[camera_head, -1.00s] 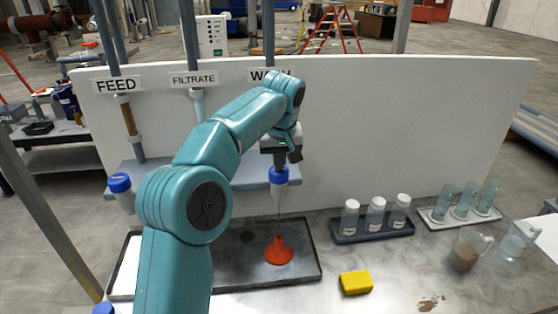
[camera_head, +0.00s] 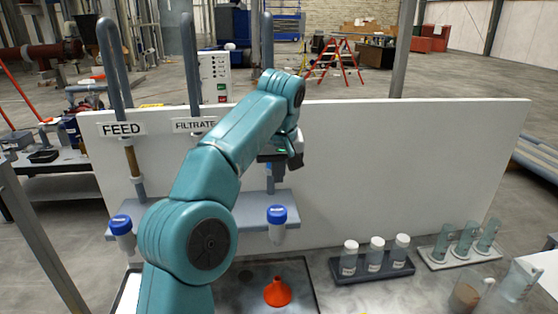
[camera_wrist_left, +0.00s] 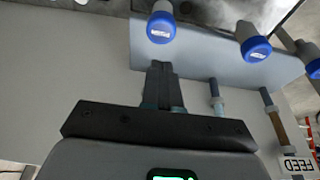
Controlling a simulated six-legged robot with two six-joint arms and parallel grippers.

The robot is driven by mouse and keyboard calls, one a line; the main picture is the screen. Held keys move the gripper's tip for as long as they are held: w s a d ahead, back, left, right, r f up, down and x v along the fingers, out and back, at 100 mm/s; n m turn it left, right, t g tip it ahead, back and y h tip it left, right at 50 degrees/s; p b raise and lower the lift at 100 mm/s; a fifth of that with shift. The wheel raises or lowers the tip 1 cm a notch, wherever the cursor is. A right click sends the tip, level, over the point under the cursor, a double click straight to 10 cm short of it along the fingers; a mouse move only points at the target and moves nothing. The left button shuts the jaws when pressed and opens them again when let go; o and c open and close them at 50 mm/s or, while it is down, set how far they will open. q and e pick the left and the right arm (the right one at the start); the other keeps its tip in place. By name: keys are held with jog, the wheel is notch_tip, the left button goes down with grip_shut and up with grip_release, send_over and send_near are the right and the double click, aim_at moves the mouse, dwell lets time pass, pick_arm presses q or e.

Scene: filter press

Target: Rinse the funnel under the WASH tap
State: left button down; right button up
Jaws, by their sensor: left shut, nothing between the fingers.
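The orange funnel (camera_head: 277,292) stands wide end down in the dark shallow tray (camera_head: 312,281), below a blue-topped fitting (camera_head: 277,215) at the shelf front. That fitting is on the line at the WASH position; the arm hides the WASH sign. My left gripper (camera_head: 272,164) is above and behind the blue top, apart from it. In the wrist view its fingers (camera_wrist_left: 160,70) are shut and empty, with the nearest blue top (camera_wrist_left: 160,28) beyond their tips. I see no water falling on the funnel now. My right gripper is not in view.
A white panel (camera_head: 400,170) stands behind the shelf (camera_head: 255,206). The FEED fitting (camera_head: 120,225) is at left; my arm hides the middle one. A rack of white-capped bottles (camera_head: 392,271) and a tube rack (camera_head: 475,253) are at right.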

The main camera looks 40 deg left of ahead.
pick_arm(q)
jog(key=v, duration=0.2)
jog(key=shift+d+r, duration=0.15)
jog(key=shift+r, duration=0.2)
jog(key=shift+s, duration=0.1)
jog(key=shift+d, duration=0.1)
